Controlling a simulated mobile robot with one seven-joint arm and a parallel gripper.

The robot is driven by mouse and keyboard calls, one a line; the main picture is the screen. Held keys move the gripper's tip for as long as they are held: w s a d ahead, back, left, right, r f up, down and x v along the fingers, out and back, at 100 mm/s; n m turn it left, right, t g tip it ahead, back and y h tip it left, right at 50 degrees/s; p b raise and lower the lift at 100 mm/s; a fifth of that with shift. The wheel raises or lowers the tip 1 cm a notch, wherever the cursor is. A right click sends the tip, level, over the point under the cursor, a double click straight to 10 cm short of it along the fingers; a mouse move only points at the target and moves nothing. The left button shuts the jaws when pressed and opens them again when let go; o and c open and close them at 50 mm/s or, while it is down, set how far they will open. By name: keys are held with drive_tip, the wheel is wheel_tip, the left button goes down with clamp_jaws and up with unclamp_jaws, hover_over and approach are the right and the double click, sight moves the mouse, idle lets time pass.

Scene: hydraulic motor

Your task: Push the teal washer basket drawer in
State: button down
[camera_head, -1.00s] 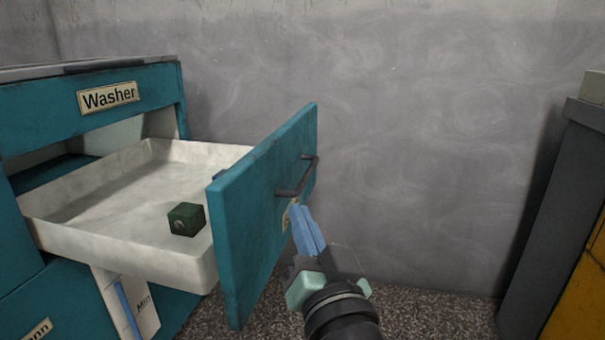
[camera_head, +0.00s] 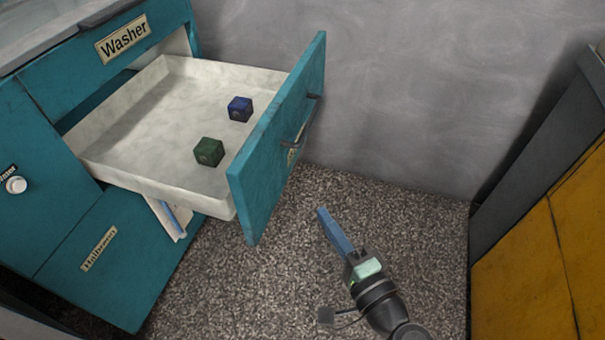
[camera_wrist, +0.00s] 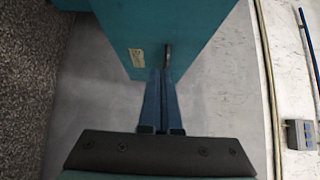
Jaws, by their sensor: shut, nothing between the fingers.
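The teal washer drawer (camera_head: 277,140) is pulled well out of the teal cabinet (camera_head: 60,90) under a "Washer" label. Its white basket (camera_head: 140,110) holds a green cube (camera_head: 208,152) and a blue cube (camera_head: 240,109). A dark bar handle (camera_head: 303,125) is on the drawer front. My gripper (camera_head: 322,212) is shut and empty, to the right of the drawer front and apart from it in the head view. In the wrist view the shut blue fingers (camera_wrist: 163,75) point at the teal front (camera_wrist: 165,25), near its label and handle; the exact gap is unclear.
A grey wall (camera_head: 410,80) stands behind. Speckled floor (camera_head: 270,280) is open around my gripper. A grey and yellow cabinet (camera_head: 540,230) stands at the right. A white piece with a blue strip (camera_head: 170,218) shows below the basket.

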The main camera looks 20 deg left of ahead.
drive_tip(key=b, duration=0.2)
approach(274, 166)
drive_tip(key=w, duration=0.4)
drive_tip(key=a, duration=0.3)
drive_tip(key=shift+w+a, duration=0.1)
drive_tip(key=shift+a, duration=0.4)
